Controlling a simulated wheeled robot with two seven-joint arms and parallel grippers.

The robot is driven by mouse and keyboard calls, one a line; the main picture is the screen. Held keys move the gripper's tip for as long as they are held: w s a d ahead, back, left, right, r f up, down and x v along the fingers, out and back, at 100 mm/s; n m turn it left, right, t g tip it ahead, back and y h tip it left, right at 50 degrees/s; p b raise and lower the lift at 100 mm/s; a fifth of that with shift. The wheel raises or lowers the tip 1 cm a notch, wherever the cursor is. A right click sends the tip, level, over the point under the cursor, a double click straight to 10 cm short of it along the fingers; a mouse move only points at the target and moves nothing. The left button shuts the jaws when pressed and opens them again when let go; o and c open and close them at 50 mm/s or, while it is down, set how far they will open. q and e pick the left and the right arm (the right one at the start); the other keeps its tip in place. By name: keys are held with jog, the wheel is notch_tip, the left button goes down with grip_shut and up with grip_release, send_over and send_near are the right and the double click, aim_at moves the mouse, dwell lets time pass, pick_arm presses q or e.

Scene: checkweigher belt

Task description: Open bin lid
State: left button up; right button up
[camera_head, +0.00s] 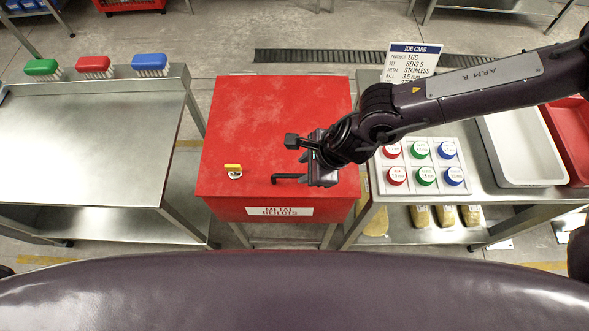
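The red bin (245,115) stands in the middle with its flat lid shut. Its front carries a white label reading METAL REJECTS (279,211). A yellow-topped lock or key (233,170) sits on the lid near the front left. A thin dark bar (287,180), seemingly the lid handle, lies near the lid's front edge and runs toward my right gripper (303,160). My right gripper is over the lid's front right part. Its fingers overlap in view, so its opening and any contact with the bar are unclear. My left gripper is not in view.
A steel table (90,140) with green, red and blue brushes (94,66) stands left. At right, a bench holds a board of coloured discs (423,165), a job card (410,62), a white tray (520,150) and a red tray (572,135). A floor drain (320,57) lies behind.

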aim_at(292, 176)
jog(key=p+x, duration=0.1)
jog(key=x, duration=0.4)
jog(key=shift+a+f, duration=0.25)
jog(key=shift+f, duration=0.1)
jog(key=shift+w, duration=0.1)
grip_shut()
